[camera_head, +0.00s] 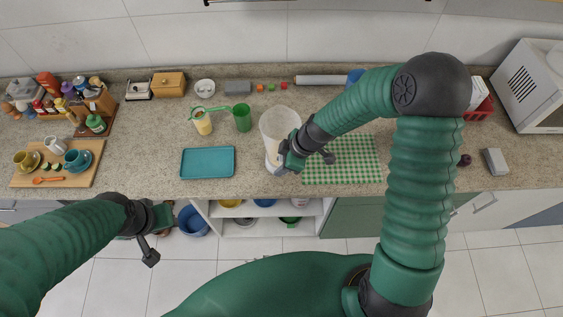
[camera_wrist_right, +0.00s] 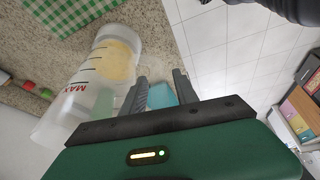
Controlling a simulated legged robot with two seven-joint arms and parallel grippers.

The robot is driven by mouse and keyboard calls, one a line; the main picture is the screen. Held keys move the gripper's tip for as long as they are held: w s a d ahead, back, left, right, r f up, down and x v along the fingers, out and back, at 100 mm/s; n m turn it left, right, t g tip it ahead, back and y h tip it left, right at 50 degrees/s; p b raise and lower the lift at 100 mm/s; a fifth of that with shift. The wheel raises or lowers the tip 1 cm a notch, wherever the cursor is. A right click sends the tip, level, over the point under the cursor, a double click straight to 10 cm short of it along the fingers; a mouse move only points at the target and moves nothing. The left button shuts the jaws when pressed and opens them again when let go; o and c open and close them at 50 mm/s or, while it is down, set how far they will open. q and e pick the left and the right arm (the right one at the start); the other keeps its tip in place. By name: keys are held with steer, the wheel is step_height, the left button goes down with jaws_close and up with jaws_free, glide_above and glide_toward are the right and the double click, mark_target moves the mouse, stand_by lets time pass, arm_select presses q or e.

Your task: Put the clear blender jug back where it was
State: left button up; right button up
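The clear blender jug (camera_head: 279,125) stands near the counter's front edge, left of the green checked cloth, with its lower part partly behind my right gripper. In the right wrist view the jug (camera_wrist_right: 88,92) shows a red MAX mark and dark lines, with a yellowish area at one end. My right gripper (camera_wrist_right: 160,92) is beside the jug, its two fingers apart. The jug's body lies left of both fingers; whether its handle is between them is unclear. My left gripper (camera_head: 152,236) is in front of the counter, away from the jug; its opening is not clear.
A teal tray (camera_head: 208,162) lies left of the jug and the checked cloth (camera_head: 342,161) right of it. A green cup (camera_head: 242,117) and a yellow-filled cup (camera_head: 202,121) stand behind the tray. Open shelves (camera_head: 262,221) are below the counter's front edge.

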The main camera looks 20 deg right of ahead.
steer(key=shift+d+r, duration=0.1)
steer(key=shift+r, duration=0.1)
steer(key=b+v, duration=0.3)
steer(key=v, duration=0.8)
steer(key=s+d+f+m+h, duration=0.2)
steer(key=s+f+m+h, duration=0.1)
steer(key=s+m, duration=0.7)
steer(key=m, duration=0.2)
steer(key=shift+m+h, duration=0.4)
steer(key=shift+f, duration=0.2)
